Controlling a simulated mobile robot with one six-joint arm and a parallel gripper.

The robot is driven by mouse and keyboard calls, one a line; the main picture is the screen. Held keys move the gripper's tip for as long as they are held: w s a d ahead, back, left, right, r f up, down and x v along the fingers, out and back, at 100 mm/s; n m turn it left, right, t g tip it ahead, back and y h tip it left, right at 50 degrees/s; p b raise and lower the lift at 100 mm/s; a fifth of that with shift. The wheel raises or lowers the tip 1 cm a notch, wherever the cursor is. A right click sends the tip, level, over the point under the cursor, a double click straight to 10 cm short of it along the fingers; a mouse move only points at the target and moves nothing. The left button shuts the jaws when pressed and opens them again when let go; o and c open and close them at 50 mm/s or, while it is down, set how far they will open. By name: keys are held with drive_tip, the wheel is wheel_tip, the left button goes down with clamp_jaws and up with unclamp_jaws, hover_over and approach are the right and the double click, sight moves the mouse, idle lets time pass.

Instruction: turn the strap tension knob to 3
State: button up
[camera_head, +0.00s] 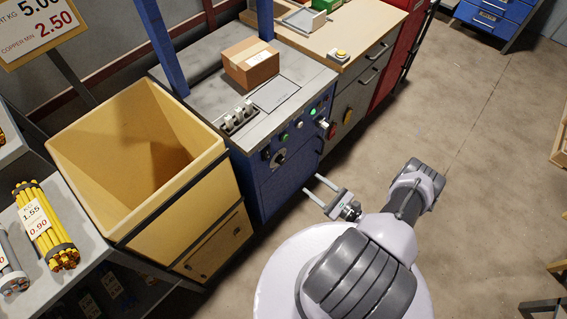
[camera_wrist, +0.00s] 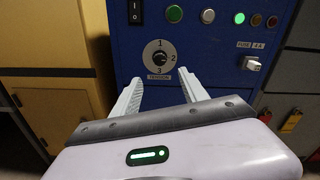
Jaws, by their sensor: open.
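The tension knob (camera_wrist: 159,58) is a small dark knob on a round pale dial marked 1, 2 and 3, with a TENSION label below it. It sits on the blue front panel (camera_wrist: 205,52) of the strapping machine. Its pointer is too small to read surely. In the head view the knob (camera_head: 277,158) shows small on the machine's front. My gripper (camera_wrist: 162,78) is open and empty, its two fingers pointing at the panel, the tips apart from and just below the dial. In the head view my gripper (camera_head: 312,183) is in front of the machine.
Above the knob are a black switch (camera_wrist: 135,12), a green button (camera_wrist: 175,14) and several lamps. A pale fuse handle (camera_wrist: 252,64) juts out at right. A yellow bin (camera_head: 130,160) stands left of the machine. A cardboard box (camera_head: 250,63) lies on top.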

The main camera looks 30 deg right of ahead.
sight(284, 162)
drive_tip(key=b+x, duration=0.3)
drive_tip(key=x, duration=1.1)
clamp_jaws()
